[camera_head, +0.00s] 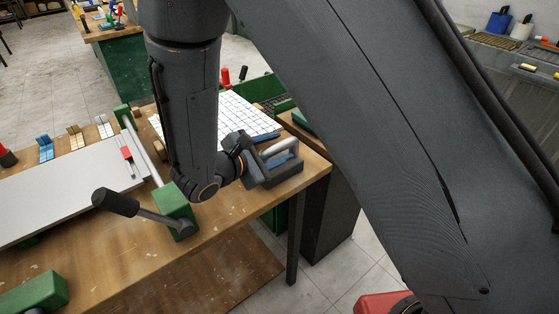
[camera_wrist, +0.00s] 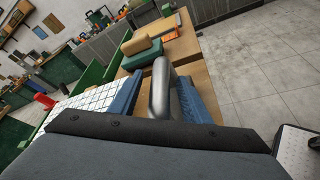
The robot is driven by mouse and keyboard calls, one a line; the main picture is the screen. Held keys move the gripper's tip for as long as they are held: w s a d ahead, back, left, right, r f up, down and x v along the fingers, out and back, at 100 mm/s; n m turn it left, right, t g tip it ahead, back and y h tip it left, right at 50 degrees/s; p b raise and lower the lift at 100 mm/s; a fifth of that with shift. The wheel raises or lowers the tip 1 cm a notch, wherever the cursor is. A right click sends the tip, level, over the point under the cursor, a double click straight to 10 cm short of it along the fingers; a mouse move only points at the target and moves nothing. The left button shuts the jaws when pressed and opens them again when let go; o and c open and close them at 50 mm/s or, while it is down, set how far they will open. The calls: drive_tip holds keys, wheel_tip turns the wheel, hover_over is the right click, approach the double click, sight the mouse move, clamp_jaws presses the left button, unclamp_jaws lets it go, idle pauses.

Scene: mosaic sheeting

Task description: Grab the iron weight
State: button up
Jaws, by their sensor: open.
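The iron weight (camera_head: 284,174) is a dark block with a pale grey metal loop handle. It sits at the right corner of the wooden workbench, beside a white tiled sheet. My gripper (camera_head: 268,149) is at the weight, reaching in from the left, with its blue fingers open. In the wrist view the weight's handle (camera_wrist: 160,88) stands between the two blue fingers of my gripper (camera_wrist: 162,80), with a finger on each side. I cannot tell whether either finger touches it. The weight's body is mostly hidden behind my gripper in the wrist view.
The white tiled sheet (camera_head: 236,112) lies left of the weight. A green clamp block with a black-handled lever (camera_head: 116,202) stands at the bench's front edge. A large grey board (camera_head: 65,190) covers the left. Green boxes (camera_head: 262,88) stand behind. Floor is open to the right.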

drive_tip(key=shift+w+d, duration=0.1)
clamp_jaws()
idle(1.4)
